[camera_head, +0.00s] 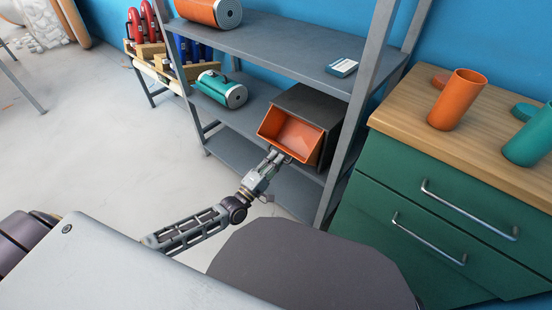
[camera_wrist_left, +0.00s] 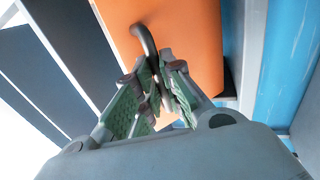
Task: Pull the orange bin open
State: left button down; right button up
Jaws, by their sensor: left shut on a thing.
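The orange bin (camera_head: 292,134) sits in a dark grey housing (camera_head: 310,105) on the middle level of the grey shelf. Its front stands out from the housing, and its open top shows the orange inside. My left gripper (camera_head: 275,155) is at the bin's front, low on its face. In the left wrist view the orange front panel (camera_wrist_left: 180,35) fills the top middle and carries a dark curved handle (camera_wrist_left: 146,42). My left gripper's fingers (camera_wrist_left: 160,70) are shut on the lower end of this handle. My right gripper is not in view.
A grey shelf post (camera_head: 358,110) stands close to the right of the bin. A green cabinet (camera_head: 420,215) with a wooden top is further right. A green and silver canister (camera_head: 222,90) lies on the shelf to the left. The floor left of my arm is clear.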

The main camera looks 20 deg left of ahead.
pick_arm(q)
jog(key=shift+f, duration=0.3)
jog(key=c, duration=1.5)
grip_release()
jog(key=shift+c, duration=0.2)
jog(key=shift+r, duration=0.1)
jog(key=v, duration=1.2)
jog(key=shift+d+r, duration=0.1)
